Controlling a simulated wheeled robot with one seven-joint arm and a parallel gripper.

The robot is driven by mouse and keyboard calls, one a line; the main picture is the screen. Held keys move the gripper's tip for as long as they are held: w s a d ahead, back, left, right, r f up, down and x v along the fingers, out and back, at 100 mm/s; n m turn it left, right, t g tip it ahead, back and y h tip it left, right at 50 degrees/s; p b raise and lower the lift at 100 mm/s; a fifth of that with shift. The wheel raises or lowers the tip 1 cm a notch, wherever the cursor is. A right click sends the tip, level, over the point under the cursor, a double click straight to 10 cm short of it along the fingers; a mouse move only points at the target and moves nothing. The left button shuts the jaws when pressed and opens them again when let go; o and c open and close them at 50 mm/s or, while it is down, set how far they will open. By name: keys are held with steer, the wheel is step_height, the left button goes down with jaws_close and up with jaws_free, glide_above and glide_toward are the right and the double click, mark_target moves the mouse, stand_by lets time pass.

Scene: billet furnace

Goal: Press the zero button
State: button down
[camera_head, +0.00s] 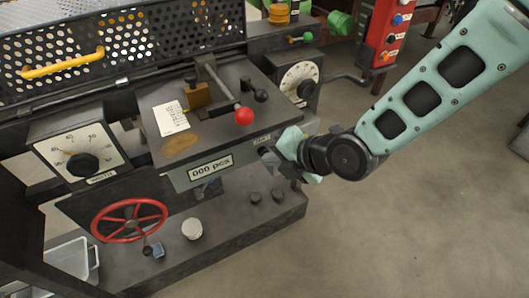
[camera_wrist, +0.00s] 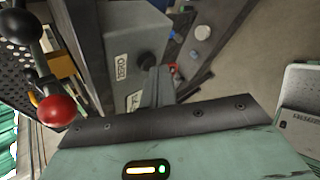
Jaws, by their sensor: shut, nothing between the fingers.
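The counter reading "000 pcs" (camera_head: 210,167) is on the front of the dark machine table. A small ZERO label (camera_head: 262,139) is to its right, and it shows larger on a grey housing in the wrist view (camera_wrist: 122,67). A small dark round part (camera_wrist: 147,61), which looks like the zero button, sits beside that label. My gripper (camera_wrist: 157,80) is shut and empty, its fingertips close to this round part. I cannot tell whether they touch it. In the head view my gripper (camera_head: 270,155) is at the table's front right corner and hides the button.
A red-knobbed lever (camera_head: 243,116) stands above the table top; its red ball (camera_wrist: 57,111) is left of my gripper in the wrist view. A red handwheel (camera_head: 129,220), dials (camera_head: 298,78) and a red button box (camera_head: 382,30) are nearby. The floor at right is clear.

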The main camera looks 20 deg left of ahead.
steer(key=shift+s+d, duration=0.4)
steer(key=shift+d, duration=0.1)
steer(key=s+d+b, duration=0.2)
steer(key=s+d, duration=0.1)
steer(key=shift+s+d, duration=0.1)
steer(key=shift+d, duration=0.3)
stand_by(0.8)
steer(key=s+d+r+m+g+h, duration=0.1)
steer(key=s+d+r+m+h, duration=0.2)
steer(key=d+m, duration=0.4)
steer(key=s+d+r+m+g+h, duration=0.1)
steer(key=s+d+r+m+h, duration=0.2)
steer(key=d+m, duration=0.5)
steer(key=s+d+r+m+h, duration=0.2)
steer(key=d+m, duration=0.5)
steer(key=m, duration=0.5)
steer(key=shift+s+d+r+g+h, duration=0.35)
steer(key=shift+s+r, duration=0.5)
steer(key=shift+s, duration=0.35)
